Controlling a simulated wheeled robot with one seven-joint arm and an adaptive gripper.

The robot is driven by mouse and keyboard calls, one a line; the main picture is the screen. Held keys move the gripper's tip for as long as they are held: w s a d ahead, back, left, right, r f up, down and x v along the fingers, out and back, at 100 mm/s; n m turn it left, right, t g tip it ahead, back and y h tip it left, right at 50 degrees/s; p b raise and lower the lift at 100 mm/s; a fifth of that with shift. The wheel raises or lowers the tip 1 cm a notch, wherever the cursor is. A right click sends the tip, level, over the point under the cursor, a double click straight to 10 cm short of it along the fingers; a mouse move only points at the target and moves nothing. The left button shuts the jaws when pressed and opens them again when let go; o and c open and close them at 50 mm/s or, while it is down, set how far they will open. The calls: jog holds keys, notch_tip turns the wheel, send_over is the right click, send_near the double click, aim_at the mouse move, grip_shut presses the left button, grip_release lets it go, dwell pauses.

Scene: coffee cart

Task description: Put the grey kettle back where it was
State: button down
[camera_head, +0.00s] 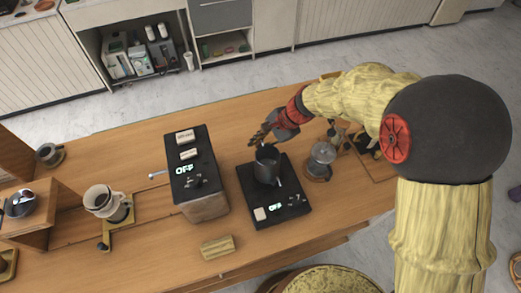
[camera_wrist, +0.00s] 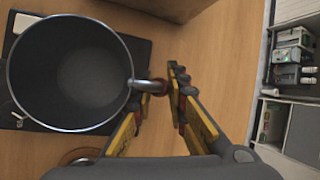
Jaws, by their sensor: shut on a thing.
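The grey kettle (camera_head: 267,163) is a dark grey, open-topped round pot. In the head view it is upright over the black plate (camera_head: 285,213) marked "OFF"; I cannot tell whether it touches the plate. My gripper (camera_head: 265,133) reaches it from behind. In the wrist view the kettle (camera_wrist: 70,75) fills the left side, with its inside empty-looking and the black plate (camera_wrist: 143,50) below it. My gripper (camera_wrist: 160,80) is shut on the kettle at its handle, by the rim. Most of the handle is hidden by the fingers.
A black-topped box (camera_head: 190,165) marked "OFF" stands left of the plate. A silver pot (camera_head: 322,155) stands close on the right. A white dripper (camera_head: 100,198) on a stand is farther left. A wooden block (camera_head: 217,247) lies in front. Bare tabletop (camera_head: 235,115) lies behind the plate.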

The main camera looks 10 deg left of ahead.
jog(key=shift+w+d+f, duration=0.1)
jog(key=shift+w+f, duration=0.45)
jog(key=shift+f, duration=0.05)
jog(key=shift+w+f+b, duration=0.15)
jog(key=shift+f+b, duration=0.1)
jog(key=shift+f, duration=0.6)
jog(key=shift+w+f+b, duration=0.1)
jog(key=shift+f+b, duration=0.15)
jog(key=shift+f, duration=0.6)
jog(key=shift+f, duration=0.2)
jog(key=c, duration=1.9)
grip_release()
jog(key=shift+o, duration=0.7)
jog(key=shift+r, duration=0.1)
